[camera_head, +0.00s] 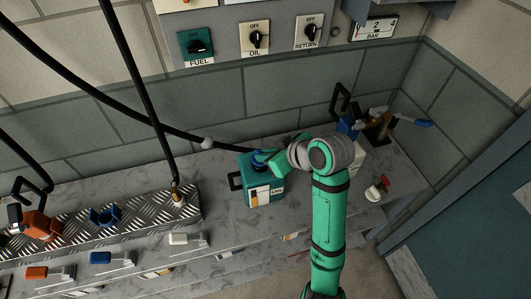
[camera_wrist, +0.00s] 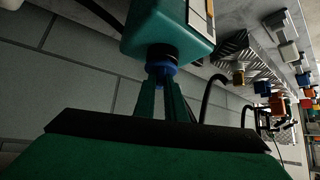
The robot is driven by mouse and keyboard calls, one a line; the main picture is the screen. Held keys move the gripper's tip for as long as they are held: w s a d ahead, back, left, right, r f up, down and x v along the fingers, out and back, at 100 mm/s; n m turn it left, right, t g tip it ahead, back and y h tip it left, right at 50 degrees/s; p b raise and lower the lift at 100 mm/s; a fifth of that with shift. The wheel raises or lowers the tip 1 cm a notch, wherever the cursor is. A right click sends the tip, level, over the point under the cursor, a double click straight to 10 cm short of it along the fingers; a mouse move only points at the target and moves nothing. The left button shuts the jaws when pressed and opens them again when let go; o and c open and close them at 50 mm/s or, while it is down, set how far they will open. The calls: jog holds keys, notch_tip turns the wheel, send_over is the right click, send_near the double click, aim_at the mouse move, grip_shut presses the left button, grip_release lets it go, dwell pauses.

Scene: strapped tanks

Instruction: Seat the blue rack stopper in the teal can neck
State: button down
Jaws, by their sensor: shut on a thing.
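The teal can (camera_head: 262,196) stands on the grey bench, with a white and orange label on its front and a black handle at its left. In the wrist view the teal can (camera_wrist: 185,32) appears at the top, with a dark neck (camera_wrist: 160,53). The blue stopper (camera_wrist: 161,70) is at this neck, in line with it; I cannot tell how deep it sits. It shows partly in the head view (camera_head: 259,156) at the can's top. My gripper (camera_wrist: 161,84) is shut on the blue stopper, and my arm covers part of the can's right side in the head view.
A diamond-plate rack (camera_head: 150,214) with a blue ring (camera_head: 104,216) and a brass hose nozzle (camera_head: 178,195) stands at left. Black hoses hang over the bench. A red-and-white valve (camera_head: 377,189) lies right of my arm. Switches marked fuel, oil and return are on the wall.

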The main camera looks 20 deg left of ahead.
jog(key=shift+f, duration=0.3)
jog(key=c, duration=1.7)
grip_release()
jog(key=shift+c, duration=0.2)
jog(key=v, duration=1)
jog(key=shift+d+r, duration=0.2)
jog(key=shift+r, duration=0.1)
jog(key=shift+s, duration=0.1)
